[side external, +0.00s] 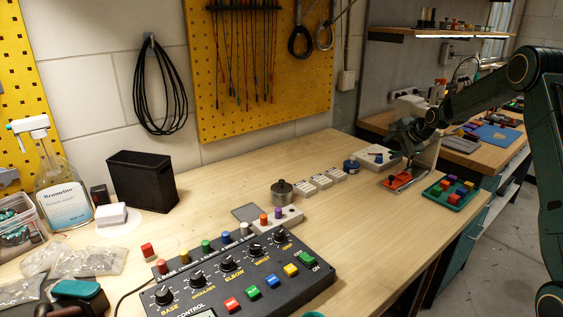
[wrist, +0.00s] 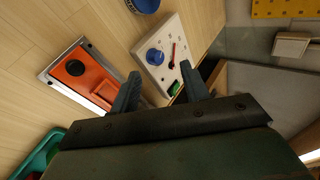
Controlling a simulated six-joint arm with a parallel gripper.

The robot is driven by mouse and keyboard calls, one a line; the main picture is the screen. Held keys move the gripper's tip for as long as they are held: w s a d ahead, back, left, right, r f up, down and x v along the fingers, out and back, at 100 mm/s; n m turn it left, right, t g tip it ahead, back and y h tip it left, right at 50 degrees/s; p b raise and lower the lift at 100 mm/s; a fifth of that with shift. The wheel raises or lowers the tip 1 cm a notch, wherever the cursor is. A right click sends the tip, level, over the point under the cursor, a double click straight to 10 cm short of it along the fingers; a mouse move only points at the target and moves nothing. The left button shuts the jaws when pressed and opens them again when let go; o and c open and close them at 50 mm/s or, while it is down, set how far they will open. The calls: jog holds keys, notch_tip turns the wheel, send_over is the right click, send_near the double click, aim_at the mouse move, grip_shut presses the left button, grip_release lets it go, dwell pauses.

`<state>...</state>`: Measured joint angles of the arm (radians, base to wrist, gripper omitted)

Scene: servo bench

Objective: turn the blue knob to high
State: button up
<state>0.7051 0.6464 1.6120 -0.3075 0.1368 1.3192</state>
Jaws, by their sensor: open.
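The blue knob (wrist: 154,57) sits on a white control box (wrist: 175,35) in the wrist view. A red pointer (wrist: 173,52) stands beside it, with small dial marks too small to read, and a green button (wrist: 174,88) is at the near end. My gripper (wrist: 159,76) is open and empty, its two dark fingers spread either side of the box's near end in the picture, short of the knob. In the side view the white box (side external: 372,153) is at the bench's far end, with my gripper (side external: 409,165) close by on its right; its fingertips are hard to make out.
An orange device on a metal plate (wrist: 62,84) lies left of the box. A blue round item (side external: 351,165) and a green tray of coloured blocks (side external: 452,194) are nearby. A black control panel (side external: 236,275) fills the bench front.

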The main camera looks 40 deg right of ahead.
aim_at(379, 156)
notch_tip(379, 156, up, 7)
jog(key=n+g, duration=0.4)
jog(key=n, duration=1.3)
jog(key=shift+w+d+g+y, duration=0.3)
jog(key=shift+w, duration=0.05)
jog(key=x, duration=1.3)
jog(key=shift+w+f, duration=0.25)
jog(key=c, duration=1)
